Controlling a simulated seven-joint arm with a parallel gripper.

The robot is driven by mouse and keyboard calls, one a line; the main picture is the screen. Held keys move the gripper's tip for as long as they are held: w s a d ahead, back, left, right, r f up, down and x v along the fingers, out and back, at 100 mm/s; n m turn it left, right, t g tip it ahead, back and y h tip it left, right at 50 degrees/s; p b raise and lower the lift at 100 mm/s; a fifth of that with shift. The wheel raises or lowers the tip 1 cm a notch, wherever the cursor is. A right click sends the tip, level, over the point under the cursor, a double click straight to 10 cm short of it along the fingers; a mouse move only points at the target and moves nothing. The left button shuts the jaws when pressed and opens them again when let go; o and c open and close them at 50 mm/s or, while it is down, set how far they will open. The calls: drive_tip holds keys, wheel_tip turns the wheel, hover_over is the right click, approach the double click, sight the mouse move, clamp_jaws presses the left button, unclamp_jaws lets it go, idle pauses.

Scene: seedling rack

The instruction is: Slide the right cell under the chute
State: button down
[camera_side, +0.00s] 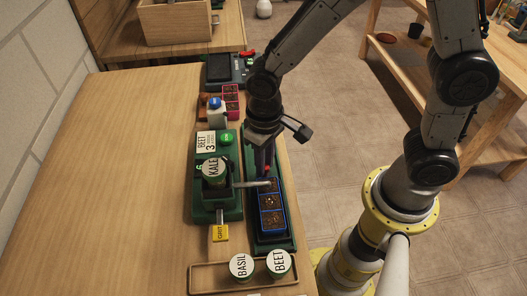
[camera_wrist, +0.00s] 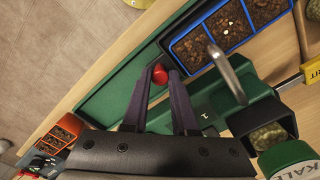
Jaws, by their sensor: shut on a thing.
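A blue tray (camera_side: 260,218) with several soil-filled cells in a row lies in a long green channel (camera_side: 278,240). It also shows in the wrist view (camera_wrist: 212,60). My gripper (camera_side: 266,170) is at the tray's far end, its fingers shut on a red knob (camera_wrist: 159,74). A grey chute (camera_side: 250,185) reaches from the green seed dispenser (camera_side: 203,205) across to the tray. In the wrist view the chute (camera_wrist: 226,72) ends over the tray near the cell closest to my gripper. Which cell its mouth faces is hard to tell. A KALE jar (camera_side: 213,171) sits on the dispenser.
A wooden holder (camera_side: 205,290) with BASIL (camera_side: 241,267) and BEET (camera_side: 279,263) jars lies in front. A yellow GRIT tag (camera_side: 220,233), a BEET 3 card (camera_side: 206,144) and a pink tray (camera_side: 231,105) are nearby. The table's left side is clear.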

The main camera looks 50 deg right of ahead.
drive_tip(key=shift+s+a, duration=0.5)
drive_tip(key=shift+a, duration=0.15)
drive_tip(key=c, duration=1)
unclamp_jaws()
drive_tip(key=shift+o, duration=0.2)
drive_tip(key=shift+r, duration=0.1)
wheel_tip(320, 180, up, 14)
